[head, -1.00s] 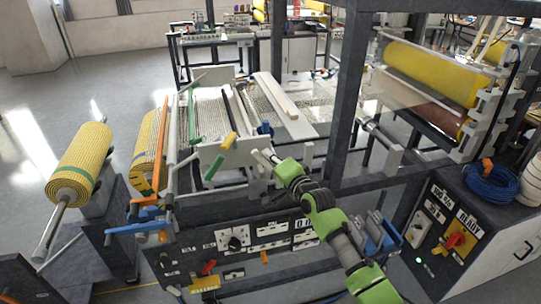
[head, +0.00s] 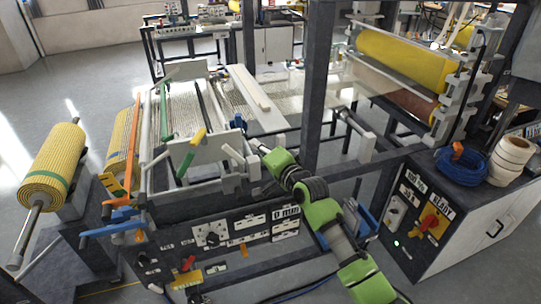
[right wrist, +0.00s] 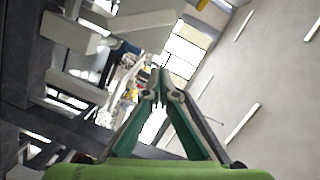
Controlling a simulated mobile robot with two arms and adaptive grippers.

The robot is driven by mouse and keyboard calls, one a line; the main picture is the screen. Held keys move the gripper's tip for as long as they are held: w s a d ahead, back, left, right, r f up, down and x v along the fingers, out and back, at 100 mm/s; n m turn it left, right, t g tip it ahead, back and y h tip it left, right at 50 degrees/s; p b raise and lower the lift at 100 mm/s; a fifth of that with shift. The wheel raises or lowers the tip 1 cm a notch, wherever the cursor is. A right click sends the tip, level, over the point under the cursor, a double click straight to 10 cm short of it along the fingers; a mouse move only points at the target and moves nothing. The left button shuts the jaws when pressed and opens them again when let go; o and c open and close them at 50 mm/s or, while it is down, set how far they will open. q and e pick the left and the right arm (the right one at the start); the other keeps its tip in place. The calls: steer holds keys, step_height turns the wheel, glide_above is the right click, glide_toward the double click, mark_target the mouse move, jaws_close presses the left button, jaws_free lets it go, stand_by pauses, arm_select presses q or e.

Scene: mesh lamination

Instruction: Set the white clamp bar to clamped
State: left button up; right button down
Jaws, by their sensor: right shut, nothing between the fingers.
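A short white lever (head: 233,155) stands tilted at the near right corner of the web frame, beside a yellow-and-green handle (head: 191,152). A long white bar (head: 147,125) runs along the frame's left side, between an orange bar and a green one; I cannot tell which white part is the clamp bar. My right gripper (head: 254,146) is shut and empty, just right of the short lever, with a small gap seeming to show. In the right wrist view its green fingers meet at the tips (right wrist: 160,77); pale blocks (right wrist: 76,86) lie to their left. My left gripper is out of view.
Yellow mesh rolls (head: 52,168) stand at the left. Blue (head: 110,229) and orange handles stick out at the front left. A dark upright post (head: 318,85) rises right of my gripper. A control cabinet (head: 450,240) stands at the right, with a blue cable coil on top.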

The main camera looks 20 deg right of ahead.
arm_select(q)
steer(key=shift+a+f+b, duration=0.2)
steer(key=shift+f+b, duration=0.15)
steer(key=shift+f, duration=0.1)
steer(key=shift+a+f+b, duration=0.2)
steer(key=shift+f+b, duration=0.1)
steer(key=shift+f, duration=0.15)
arm_select(e)
steer(key=s+r, duration=0.1)
steer(key=s, duration=0.5)
steer(key=shift+s+d, duration=0.25)
steer(key=shift+d, duration=0.1)
